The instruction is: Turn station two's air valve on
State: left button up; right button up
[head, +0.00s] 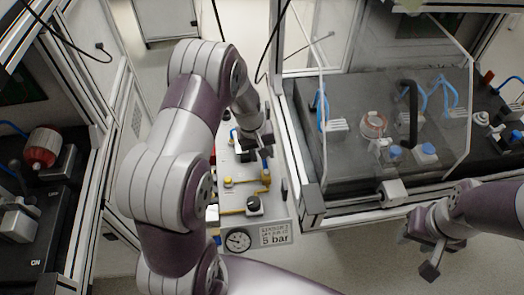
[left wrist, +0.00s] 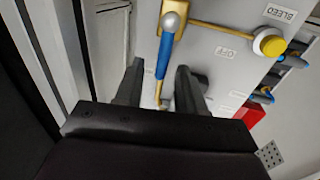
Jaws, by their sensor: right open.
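The air valve's blue lever (left wrist: 163,55) shows in the left wrist view, on a brass body with a silver ball-shaped cap, on a pale panel (left wrist: 215,75). The lever points down in that picture, and an upside-down OFF label (left wrist: 227,53) is to its right. My left gripper (left wrist: 160,72) is open, with the lever's free end between its fingertips in the picture and gaps on both sides. I cannot tell its depth to the lever. In the head view my left gripper (head: 252,142) is over the panel, partly hiding the valve. My right gripper (head: 430,247) is open and empty at the lower right.
The panel has a yellow bleed button (left wrist: 272,45), a black knob (head: 254,205) and a pressure gauge (head: 238,240) beside a 5 bar sign (head: 274,234). A red part (left wrist: 255,114) is near the left gripper. A clear-guarded bench (head: 350,165) stands right of the panel.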

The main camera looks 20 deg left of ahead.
pick_arm(q)
notch_tip(320, 180, up, 12)
jog(key=s+a, duration=0.1)
jog(key=a, duration=0.1)
jog(key=shift+s+r+p, duration=0.15)
jog(key=shift+r+p, duration=0.1)
jog(key=shift+p, duration=0.1)
